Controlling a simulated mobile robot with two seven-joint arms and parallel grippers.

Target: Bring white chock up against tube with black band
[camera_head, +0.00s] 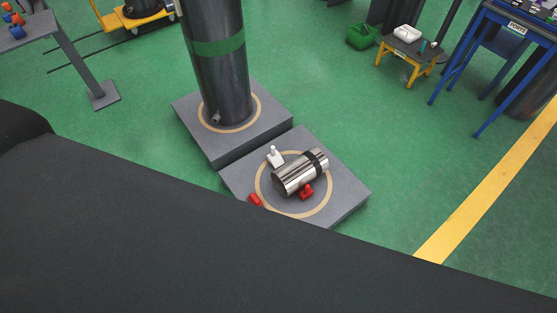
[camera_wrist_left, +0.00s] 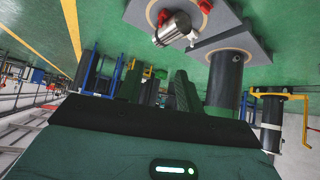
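The shiny metal tube with a black band (camera_head: 300,173) lies on its side on a low grey plinth, inside a tan ring. The white chock (camera_head: 274,157), with an upright knob, stands at the tube's upper-left side; a narrow gap seems to separate them. In the left wrist view the tube (camera_wrist_left: 172,29) and white chock (camera_wrist_left: 193,38) show near the top, beyond my left gripper (camera_wrist_left: 158,80). Its dark fingers look apart with nothing between them, well away from the chock. Neither gripper shows in the head view; my right gripper is out of sight.
A red chock (camera_head: 306,192) sits at the tube's lower-right side, and another red piece (camera_head: 254,200) lies near the plinth's left edge. A tall dark cylinder with a green band (camera_head: 218,47) stands on the neighbouring plinth. A large dark shape covers the lower head view.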

